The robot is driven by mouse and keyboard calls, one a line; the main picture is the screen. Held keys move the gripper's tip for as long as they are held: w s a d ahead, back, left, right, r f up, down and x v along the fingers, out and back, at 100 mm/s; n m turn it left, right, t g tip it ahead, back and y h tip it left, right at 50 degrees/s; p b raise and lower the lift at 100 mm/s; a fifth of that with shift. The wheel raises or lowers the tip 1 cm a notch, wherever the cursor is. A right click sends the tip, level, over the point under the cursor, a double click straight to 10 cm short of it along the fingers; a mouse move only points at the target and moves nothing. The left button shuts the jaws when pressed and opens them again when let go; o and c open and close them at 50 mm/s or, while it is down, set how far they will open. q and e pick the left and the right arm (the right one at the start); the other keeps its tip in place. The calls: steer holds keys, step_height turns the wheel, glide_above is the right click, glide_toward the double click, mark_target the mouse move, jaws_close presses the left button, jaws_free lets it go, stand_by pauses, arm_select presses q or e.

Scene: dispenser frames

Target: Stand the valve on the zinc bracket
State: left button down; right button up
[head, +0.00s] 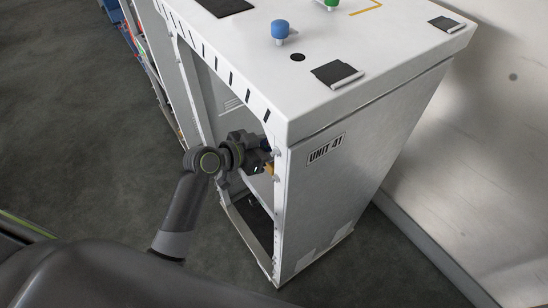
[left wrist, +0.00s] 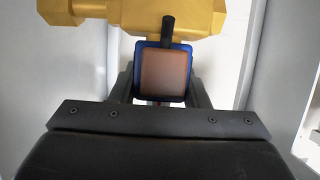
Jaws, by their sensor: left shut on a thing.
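My left gripper (head: 262,153) reaches through the open front of the white cabinet. In the left wrist view its jaws are shut on a blue-rimmed block with a copper-brown face (left wrist: 166,75). A brass-yellow body (left wrist: 185,15) lies just beyond the block, cut by the top edge; together they look like the valve. In the head view only a small yellow part (head: 269,168) shows beside the gripper, by the cabinet's front post. Whether the valve rests on anything is hidden. I cannot pick out the zinc bracket for sure. My right gripper is not in view.
The white cabinet (head: 325,190) is marked UNIT 41. Its top carries a blue knob (head: 281,30), a green knob (head: 330,4) and dark pads (head: 335,72). The cabinet's front post stands close beside my gripper. Pale inner walls (left wrist: 275,50) flank it. Floor at left is clear.

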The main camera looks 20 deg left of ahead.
arm_select(q)
steer(key=shift+w+d+f, duration=0.1)
steer(key=shift+w+f, duration=0.05)
steer(key=shift+f, duration=1.95)
steer(key=shift+f, duration=0.2)
steer(key=c, duration=0.8)
jaws_free()
steer(key=shift+r, duration=0.1)
steer(key=shift+r, duration=0.1)
steer(key=b+v, duration=0.1)
steer(key=v, duration=1.1)
